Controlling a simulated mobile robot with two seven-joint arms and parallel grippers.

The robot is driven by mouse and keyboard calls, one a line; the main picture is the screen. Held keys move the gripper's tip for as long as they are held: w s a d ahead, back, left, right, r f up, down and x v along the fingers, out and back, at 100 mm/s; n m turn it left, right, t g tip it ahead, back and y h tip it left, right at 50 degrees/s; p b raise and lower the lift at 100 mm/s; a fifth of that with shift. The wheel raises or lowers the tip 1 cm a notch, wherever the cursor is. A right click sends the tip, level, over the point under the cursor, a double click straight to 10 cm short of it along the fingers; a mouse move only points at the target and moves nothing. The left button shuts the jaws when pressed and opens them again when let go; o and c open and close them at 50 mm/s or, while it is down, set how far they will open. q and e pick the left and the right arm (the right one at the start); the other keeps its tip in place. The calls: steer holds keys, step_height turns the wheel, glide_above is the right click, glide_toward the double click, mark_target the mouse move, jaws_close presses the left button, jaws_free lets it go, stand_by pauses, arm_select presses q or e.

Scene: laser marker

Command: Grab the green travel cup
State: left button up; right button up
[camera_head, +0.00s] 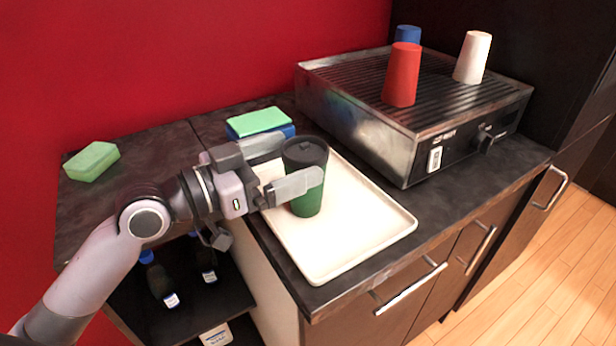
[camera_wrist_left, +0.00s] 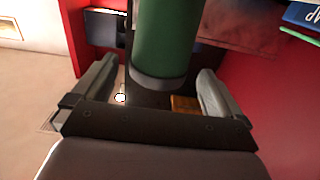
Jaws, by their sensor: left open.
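The green travel cup (camera_head: 307,197) with a dark lid stands upright on the white tray (camera_head: 345,252) in the head view. My left gripper (camera_head: 289,165) reaches in from the left with its fingers open, one on either side of the cup. In the left wrist view, the cup (camera_wrist_left: 168,40) shows between the two spread fingers of the left gripper (camera_wrist_left: 152,92), with gaps beside it. My right gripper is in neither view.
A grill (camera_head: 362,122) stands behind and right, with a red cup (camera_head: 402,75), a white cup (camera_head: 472,57) and a blue cup (camera_head: 407,34) on it. Sponges (camera_head: 258,121) lie behind the tray; a green sponge (camera_head: 91,161) lies far left. Bottles (camera_head: 160,284) stand on a lower shelf.

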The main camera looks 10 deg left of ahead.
mark_target(315, 152)
arm_select(q)
steer(key=shift+f+p+x, duration=0.2)
steer(key=shift+p+x, duration=0.35)
steer(key=shift+x, duration=2.15)
steer(key=c, duration=0.7)
